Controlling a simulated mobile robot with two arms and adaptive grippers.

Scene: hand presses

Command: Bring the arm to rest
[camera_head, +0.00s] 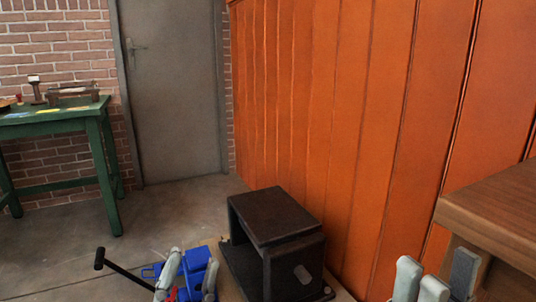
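A blue hand press (196,259) shows at the bottom edge, left of centre. A black lever (125,270) with a round cylindrical grip at its end slants up to the left beside it. My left gripper (189,281) is at the bottom edge in front of the blue press, its grey fingers overlapping it in the picture. Whether it touches or holds anything is unclear. My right gripper (436,279) is at the bottom right, cut off by the frame, with nothing seen held in it. Its opening is hard to judge.
A dark box-shaped press (275,215) stands right of the blue one, close to the orange panelled wall (330,110). A wooden tabletop (500,212) juts in at the right, near my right gripper. A green table (60,128) with tools stands far left. The floor between is clear.

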